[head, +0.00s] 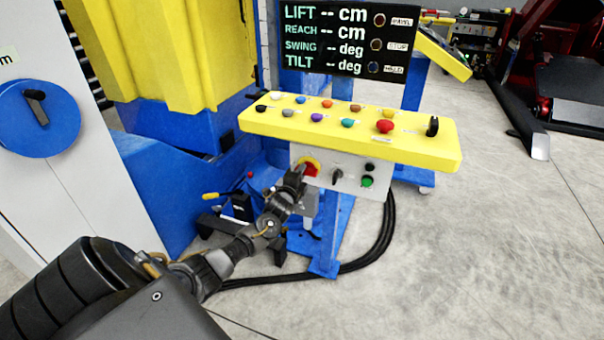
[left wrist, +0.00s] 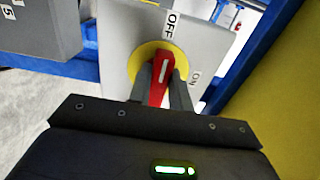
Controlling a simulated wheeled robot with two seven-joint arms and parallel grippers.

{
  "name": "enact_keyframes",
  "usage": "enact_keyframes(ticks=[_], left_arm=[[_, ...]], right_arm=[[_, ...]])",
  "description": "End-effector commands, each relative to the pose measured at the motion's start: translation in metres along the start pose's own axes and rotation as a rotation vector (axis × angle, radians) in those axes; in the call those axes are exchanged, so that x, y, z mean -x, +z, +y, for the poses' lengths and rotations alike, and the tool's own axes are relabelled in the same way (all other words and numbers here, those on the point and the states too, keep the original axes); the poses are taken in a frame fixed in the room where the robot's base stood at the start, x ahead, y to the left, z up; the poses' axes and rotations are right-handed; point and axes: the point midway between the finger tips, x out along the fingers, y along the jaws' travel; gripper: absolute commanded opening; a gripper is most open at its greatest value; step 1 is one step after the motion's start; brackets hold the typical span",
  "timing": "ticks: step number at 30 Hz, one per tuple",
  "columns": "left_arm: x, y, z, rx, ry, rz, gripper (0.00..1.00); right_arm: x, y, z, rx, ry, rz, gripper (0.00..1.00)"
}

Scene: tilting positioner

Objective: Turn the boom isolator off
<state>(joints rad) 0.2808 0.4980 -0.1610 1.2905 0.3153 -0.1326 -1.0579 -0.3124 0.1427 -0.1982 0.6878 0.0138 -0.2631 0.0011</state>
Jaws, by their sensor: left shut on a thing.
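The boom isolator is a red rotary handle on a yellow round plate on the grey box under the yellow console; in the head view its red and yellow edge (head: 312,164) shows past my gripper. In the left wrist view the red handle (left wrist: 164,72) has a white line pointing up roughly toward the OFF label (left wrist: 171,23). The ON label (left wrist: 194,79) is to the right. My left gripper (head: 301,172) is shut on the handle, one finger on each side in the left wrist view (left wrist: 163,88). My right gripper is not in view.
The yellow console (head: 350,132) with several coloured buttons juts out above the handle. A black selector (head: 337,175) and green button (head: 367,181) sit right of it. The display (head: 345,40) shows dashes. Black cables (head: 385,235) run to the floor. Open floor lies at right.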

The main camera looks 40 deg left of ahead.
Motion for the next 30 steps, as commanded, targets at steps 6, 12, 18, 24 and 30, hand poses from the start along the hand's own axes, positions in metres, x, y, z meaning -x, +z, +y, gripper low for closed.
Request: enact_keyframes(ticks=[6,12,18,24,30], left_arm=[[-0.0004,0.0005,-0.0011,0.012,-0.002,-0.001,0.0],[-0.0005,0.0005,-0.0011,0.012,-0.002,-0.001,0.0],[-0.0004,0.0004,-0.0009,0.011,-0.002,-0.001,0.41],[-0.0001,0.0004,-0.0004,0.01,-0.001,-0.001,0.42],[0.0086,0.0001,-0.0002,0.009,-0.001,0.001,0.42]], right_arm=[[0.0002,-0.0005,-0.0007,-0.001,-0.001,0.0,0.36],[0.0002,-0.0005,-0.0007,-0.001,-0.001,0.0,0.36],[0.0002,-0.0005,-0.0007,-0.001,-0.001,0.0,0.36],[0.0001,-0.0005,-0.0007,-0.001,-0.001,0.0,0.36],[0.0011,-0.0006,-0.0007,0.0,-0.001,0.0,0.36]])
